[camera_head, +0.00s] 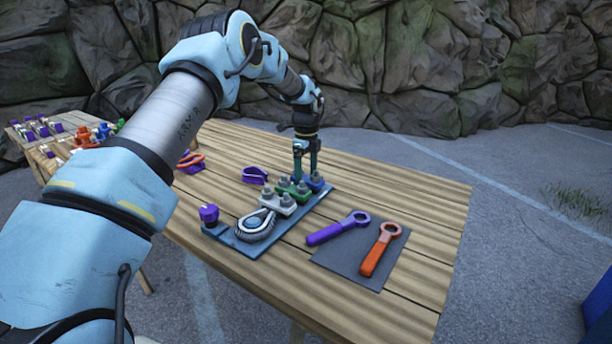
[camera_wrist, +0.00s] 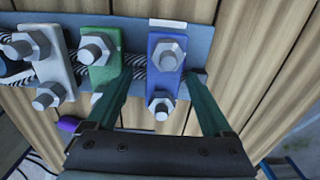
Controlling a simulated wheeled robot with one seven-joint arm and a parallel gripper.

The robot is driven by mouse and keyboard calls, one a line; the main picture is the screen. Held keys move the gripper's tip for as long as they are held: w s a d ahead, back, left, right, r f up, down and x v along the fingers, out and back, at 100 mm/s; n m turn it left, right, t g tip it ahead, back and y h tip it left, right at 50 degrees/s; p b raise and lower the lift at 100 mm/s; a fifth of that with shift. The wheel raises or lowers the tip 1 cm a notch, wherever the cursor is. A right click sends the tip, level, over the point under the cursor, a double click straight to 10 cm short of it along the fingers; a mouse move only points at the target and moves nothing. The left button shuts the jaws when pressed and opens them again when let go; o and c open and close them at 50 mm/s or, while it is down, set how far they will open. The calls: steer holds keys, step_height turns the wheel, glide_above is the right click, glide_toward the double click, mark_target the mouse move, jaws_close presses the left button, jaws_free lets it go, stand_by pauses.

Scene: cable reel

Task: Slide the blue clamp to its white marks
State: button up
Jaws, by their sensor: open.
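The blue clamp (camera_wrist: 166,62), with two bolts, sits across the striped cable at the end of the clamp row; it also shows in the head view (camera_head: 315,182). A white mark (camera_wrist: 167,22) shows at its upper end in the wrist view. No other white mark can be told for sure. My gripper (camera_wrist: 161,80) is open around the blue clamp, one finger on each side. The left finger is between the blue and green clamps; contact cannot be told. In the head view my gripper (camera_head: 306,172) points down over the clamp row.
The green clamp (camera_wrist: 101,62) and grey-white clamp (camera_wrist: 48,62) stand left of the blue one on the blue base plate (camera_wrist: 205,40). A purple wrench (camera_head: 335,229) and orange wrench (camera_head: 378,252) lie on a dark mat (camera_head: 345,262). The table's right side (camera_head: 430,205) is clear.

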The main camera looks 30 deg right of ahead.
mark_target(306, 179)
step_height(306, 179, up, 11)
steer(key=b, duration=0.2)
steer(key=shift+f+b, duration=0.2)
steer(key=shift+b, duration=0.15)
steer(key=shift+a, duration=0.1)
steer(key=s+a+n, duration=0.3)
steer(key=a+n, duration=1.2)
steer(key=a, duration=1.1)
steer(key=s+a+f+n+t, duration=0.1)
steer(key=s+a+f+n, duration=0.2)
steer(key=s+a+n, duration=1.1)
steer(key=s+a, duration=0.2)
steer(key=a, duration=0.2)
steer(key=shift+s+a+f+t, duration=0.2)
steer(key=shift+s+a+t, duration=0.1)
